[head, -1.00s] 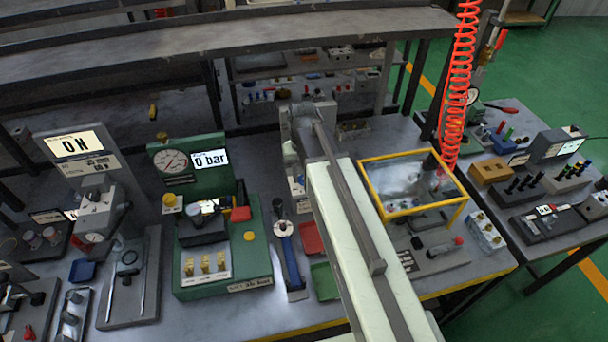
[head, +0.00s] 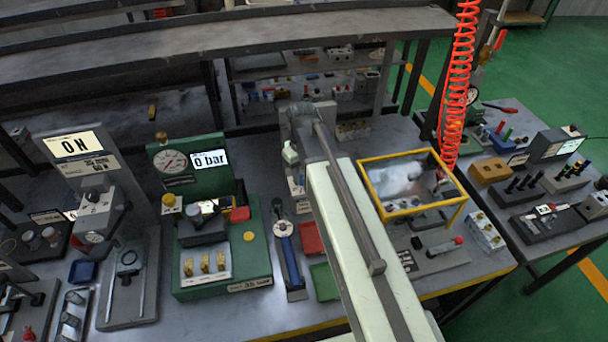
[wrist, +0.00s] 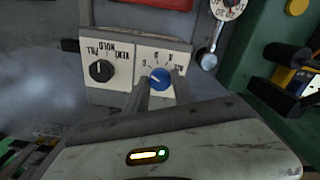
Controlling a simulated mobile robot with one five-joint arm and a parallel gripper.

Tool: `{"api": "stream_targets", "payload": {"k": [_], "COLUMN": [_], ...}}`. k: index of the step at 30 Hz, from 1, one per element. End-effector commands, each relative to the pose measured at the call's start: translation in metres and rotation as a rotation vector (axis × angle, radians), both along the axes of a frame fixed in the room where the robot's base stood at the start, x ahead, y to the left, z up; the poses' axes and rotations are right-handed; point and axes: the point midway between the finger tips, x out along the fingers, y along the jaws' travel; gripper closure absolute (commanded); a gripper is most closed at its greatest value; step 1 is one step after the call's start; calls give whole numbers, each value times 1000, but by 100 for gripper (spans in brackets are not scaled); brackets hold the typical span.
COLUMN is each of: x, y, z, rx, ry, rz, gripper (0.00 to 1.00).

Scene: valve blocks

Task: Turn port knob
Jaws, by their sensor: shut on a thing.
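In the wrist view, a blue knob (wrist: 159,80) sits on a pale plate with upside-down letters around it. My gripper (wrist: 160,84) has one finger on each side of this knob and is shut on it. A white line shows on the knob face; which letter it points at is hard to tell. A black knob (wrist: 101,71) on a neighbouring plate, marked with words such as FILL and VENT, is to the left, clear of my fingers. In the head view my arm hides the gripper and the blue knob.
In the wrist view, a round gauge with a silver lever (wrist: 209,60) stands close on the right. In the head view, a green test stand (head: 222,262) reads 0 bar, and a yellow-framed tank (head: 408,208) stands right of my arm.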

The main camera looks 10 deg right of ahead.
Motion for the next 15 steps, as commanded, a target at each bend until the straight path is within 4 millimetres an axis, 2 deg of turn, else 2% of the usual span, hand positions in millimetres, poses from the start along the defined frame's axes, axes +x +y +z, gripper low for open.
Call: {"api": "stream_targets", "payload": {"k": [6, 7, 9, 15], "x": [0, 0, 0, 0], "y": [0, 0, 0, 0], "z": [0, 0, 0, 0], "rx": [-1, -1, 0, 0], "ry": [1, 1, 1, 1], "rz": [1, 1, 1, 0], "gripper": [100, 64, 48, 48]}}
